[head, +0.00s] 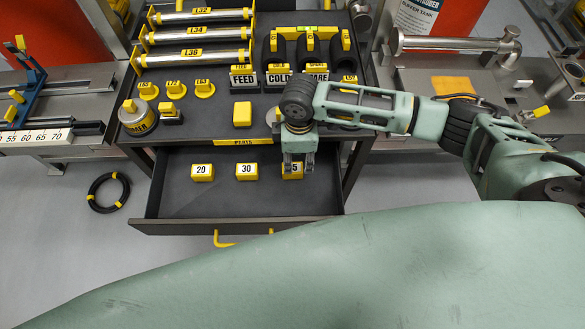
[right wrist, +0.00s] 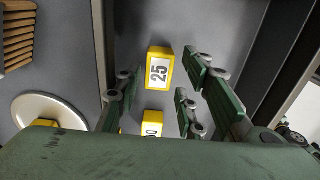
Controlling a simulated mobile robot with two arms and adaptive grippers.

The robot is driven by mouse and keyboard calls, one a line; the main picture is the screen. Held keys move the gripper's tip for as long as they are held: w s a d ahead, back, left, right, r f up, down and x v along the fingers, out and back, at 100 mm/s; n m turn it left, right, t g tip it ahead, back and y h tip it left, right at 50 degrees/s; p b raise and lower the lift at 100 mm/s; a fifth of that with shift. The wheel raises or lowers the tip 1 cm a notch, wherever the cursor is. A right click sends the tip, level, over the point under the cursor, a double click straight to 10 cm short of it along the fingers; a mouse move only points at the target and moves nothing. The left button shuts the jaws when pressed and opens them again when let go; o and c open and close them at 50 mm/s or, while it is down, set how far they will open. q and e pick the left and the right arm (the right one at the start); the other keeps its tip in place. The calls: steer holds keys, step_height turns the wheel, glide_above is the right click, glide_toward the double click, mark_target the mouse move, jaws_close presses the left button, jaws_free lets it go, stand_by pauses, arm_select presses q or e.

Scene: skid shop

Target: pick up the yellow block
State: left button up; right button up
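Several yellow blocks with white number labels lie in a row in the open drawer (head: 175,204): block 20 (head: 202,173), block 30 (head: 246,173) and block 25 (head: 291,176). A plain yellow block (head: 242,114) sits on the cart top above. My right gripper (head: 299,165) is over block 25 and partly covers its label in the head view. In the right wrist view, its fingers (right wrist: 158,92) are apart and empty, with block 25 (right wrist: 159,67) showing between and beyond them. Another yellow block (right wrist: 153,122) shows lower down, partly hidden. My left gripper is out of view.
The drawer walls and cart edge (head: 345,140) lie close around my right gripper. A black ring (head: 108,193) lies on the floor.

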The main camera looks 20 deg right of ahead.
mark_target(295, 167)
steer(key=f, duration=0.5)
steer(key=shift+w+a+p, duration=0.1)
steer(key=shift+a+p, duration=0.2)
steer(key=c, duration=0.9)
steer(key=shift+o, duration=0.2)
steer(key=shift+r, duration=0.1)
